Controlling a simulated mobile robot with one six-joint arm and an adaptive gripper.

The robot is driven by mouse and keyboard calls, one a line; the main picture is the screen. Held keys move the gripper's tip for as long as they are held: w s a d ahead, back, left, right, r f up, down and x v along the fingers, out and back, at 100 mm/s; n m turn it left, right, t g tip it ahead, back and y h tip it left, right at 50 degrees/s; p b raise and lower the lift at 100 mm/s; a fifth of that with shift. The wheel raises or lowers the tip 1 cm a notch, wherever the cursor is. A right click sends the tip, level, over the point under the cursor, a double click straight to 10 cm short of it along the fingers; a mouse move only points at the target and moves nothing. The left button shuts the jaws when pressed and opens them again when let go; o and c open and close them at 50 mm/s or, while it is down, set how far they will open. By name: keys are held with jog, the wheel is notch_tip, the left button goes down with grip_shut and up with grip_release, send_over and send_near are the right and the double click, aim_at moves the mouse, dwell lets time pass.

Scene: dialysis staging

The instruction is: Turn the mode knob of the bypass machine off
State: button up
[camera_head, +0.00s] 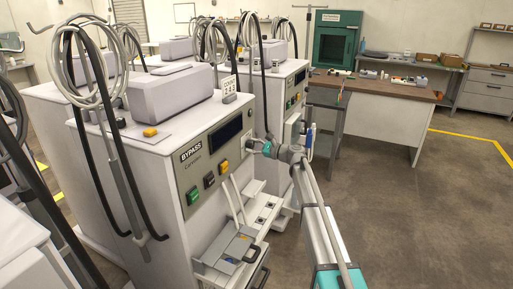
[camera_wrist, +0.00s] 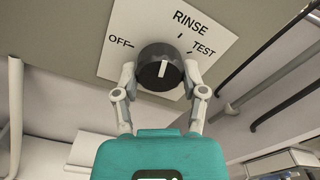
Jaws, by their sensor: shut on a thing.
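The bypass machine (camera_head: 165,135) is a white cabinet marked BYPASS at centre left in the head view. Its mode knob (camera_wrist: 155,62) is round and dark with a white pointer line, on a white plate (camera_wrist: 114,62) in the wrist view. The plate reads OFF at left, RINSE at top and TEST at right. The pointer line stands nearly upright in the picture; the exact setting is hard to tell. My gripper (camera_wrist: 160,76) is shut on the knob, one finger on each side. In the head view my gripper (camera_head: 261,146) is at the machine's front right and hides the knob.
Green, black and orange switches (camera_head: 209,181) are on the machine's front. A grey tray part (camera_head: 228,247) juts out below. Another white machine (camera_head: 285,110) stands close behind. A wooden desk (camera_head: 390,90) is at the back; the floor at right is clear.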

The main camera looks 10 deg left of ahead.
jog(key=n, duration=0.7)
jog(key=shift+s+a+r+n, duration=0.1)
jog(key=shift+s+a+n, duration=0.1)
jog(key=shift+a+n, duration=0.1)
jog(key=n, duration=0.3)
jog(key=shift+n, duration=0.4)
jog(key=shift+d+r+n, duration=0.1)
jog(key=shift+n, duration=1.8)
jog(key=o, duration=1.1)
jog(key=shift+o, duration=0.2)
jog(key=shift+w, duration=0.1)
jog(key=shift+d, duration=0.1)
jog(key=shift+d, duration=0.15)
